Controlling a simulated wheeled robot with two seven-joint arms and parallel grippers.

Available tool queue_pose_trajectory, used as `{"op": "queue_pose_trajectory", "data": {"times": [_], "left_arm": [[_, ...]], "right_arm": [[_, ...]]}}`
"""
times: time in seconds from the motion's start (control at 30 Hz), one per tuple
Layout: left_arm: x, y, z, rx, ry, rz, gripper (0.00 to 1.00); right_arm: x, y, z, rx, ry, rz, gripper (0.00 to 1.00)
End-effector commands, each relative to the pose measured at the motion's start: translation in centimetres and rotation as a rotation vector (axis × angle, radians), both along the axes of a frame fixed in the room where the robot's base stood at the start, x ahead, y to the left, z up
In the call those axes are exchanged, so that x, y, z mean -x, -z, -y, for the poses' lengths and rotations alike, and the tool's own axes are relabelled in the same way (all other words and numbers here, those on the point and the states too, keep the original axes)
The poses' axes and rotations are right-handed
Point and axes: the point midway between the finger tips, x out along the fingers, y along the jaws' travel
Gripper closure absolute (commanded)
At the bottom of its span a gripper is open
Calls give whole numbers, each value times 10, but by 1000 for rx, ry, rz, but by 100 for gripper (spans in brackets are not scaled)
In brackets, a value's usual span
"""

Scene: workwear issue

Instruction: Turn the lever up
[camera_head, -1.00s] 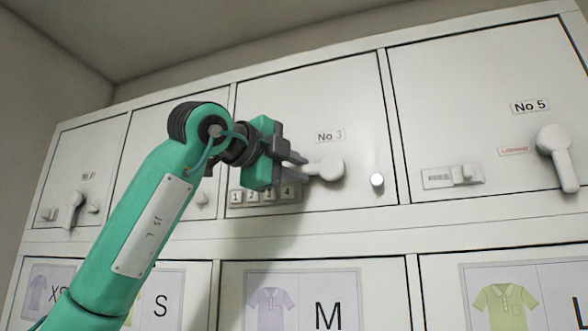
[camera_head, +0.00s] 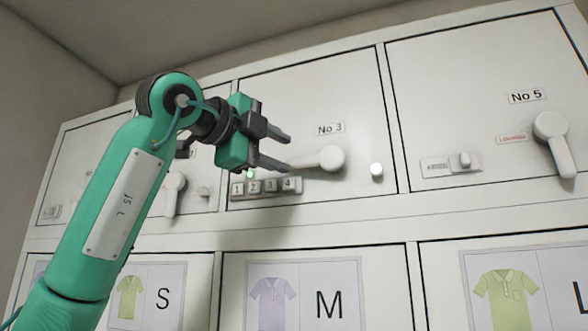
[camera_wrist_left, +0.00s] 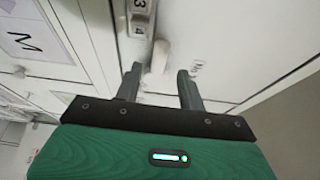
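The white lever (camera_head: 331,159) on the No 3 door has its round hub at the right, and its handle points left, roughly level. It also shows in the wrist view (camera_wrist_left: 157,60), between the two fingers and nearer the left one. My left gripper (camera_head: 288,153) is open, its fingers apart. In the head view its lower finger overlaps the handle's end; I cannot tell whether they touch. In the wrist view (camera_wrist_left: 160,82) gaps show beside the handle. My right gripper is in neither view.
A numbered button strip (camera_head: 265,187) with a small green light sits below the gripper. A round knob (camera_head: 376,169) is right of the lever. The No 5 door has its own lever (camera_head: 556,143) hanging down and a latch (camera_head: 452,164). Shirt-labelled doors lie below.

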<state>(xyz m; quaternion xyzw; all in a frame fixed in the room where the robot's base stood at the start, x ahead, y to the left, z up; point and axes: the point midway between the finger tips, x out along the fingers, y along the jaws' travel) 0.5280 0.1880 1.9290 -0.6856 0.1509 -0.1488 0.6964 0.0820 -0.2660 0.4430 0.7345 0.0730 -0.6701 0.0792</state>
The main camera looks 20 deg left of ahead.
Motion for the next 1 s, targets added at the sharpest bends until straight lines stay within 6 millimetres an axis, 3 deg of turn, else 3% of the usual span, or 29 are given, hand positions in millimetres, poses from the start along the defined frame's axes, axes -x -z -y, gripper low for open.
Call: {"op": "queue_pose_trajectory", "data": {"times": [0.03, 0.2, 0.4, 1.0], "left_arm": [[13, 5, -6, 2, -1, 4, 60], [45, 4, -21, 1, -1, 2, 60], [68, 1, -31, 0, -1, 0, 60], [73, 0, -34, 0, 0, -1, 60]], "right_arm": [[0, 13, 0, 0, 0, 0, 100], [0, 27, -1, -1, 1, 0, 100], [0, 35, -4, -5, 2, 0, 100], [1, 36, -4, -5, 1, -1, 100]]}}
